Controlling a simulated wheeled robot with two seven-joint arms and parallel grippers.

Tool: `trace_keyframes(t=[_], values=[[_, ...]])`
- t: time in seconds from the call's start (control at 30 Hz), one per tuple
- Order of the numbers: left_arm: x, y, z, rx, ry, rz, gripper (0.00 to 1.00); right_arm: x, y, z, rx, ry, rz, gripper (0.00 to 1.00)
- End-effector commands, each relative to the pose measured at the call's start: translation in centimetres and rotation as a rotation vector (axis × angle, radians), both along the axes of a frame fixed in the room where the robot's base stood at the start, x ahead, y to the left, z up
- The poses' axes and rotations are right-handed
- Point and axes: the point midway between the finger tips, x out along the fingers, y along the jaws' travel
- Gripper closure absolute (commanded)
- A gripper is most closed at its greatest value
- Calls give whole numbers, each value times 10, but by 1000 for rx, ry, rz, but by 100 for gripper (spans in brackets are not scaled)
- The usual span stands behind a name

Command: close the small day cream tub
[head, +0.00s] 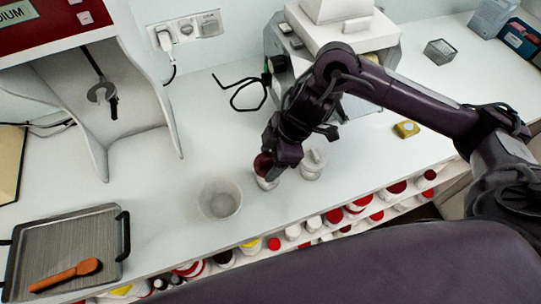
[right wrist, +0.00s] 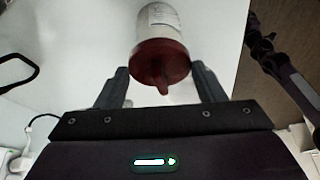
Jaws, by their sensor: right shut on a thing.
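A small white tub (head: 267,183) with a dark red lid (head: 262,163) stands on the white counter, partly hidden by my right gripper (head: 272,162). In the right wrist view the tub's labelled body (right wrist: 160,20) lies beyond the dark red lid (right wrist: 161,60), which has a small pointed knob. The lid is at the tub's mouth; I cannot tell whether it is fully seated. My right gripper (right wrist: 160,72) has its two fingers on either side of the lid and is shut on it. My left gripper is not in view.
A pale grey beaker (head: 220,199) stands left of the tub. A greyish-white jar (head: 313,163) stands close on its right. Several jars fill a shelf below the counter's front edge.

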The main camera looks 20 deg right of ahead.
Motion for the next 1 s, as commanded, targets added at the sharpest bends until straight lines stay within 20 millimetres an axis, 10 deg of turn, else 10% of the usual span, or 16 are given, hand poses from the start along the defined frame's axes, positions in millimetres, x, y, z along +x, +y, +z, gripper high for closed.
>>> trace_keyframes(t=[1.0], values=[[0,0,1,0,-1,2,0,0,0,-7,0,0,0,58]])
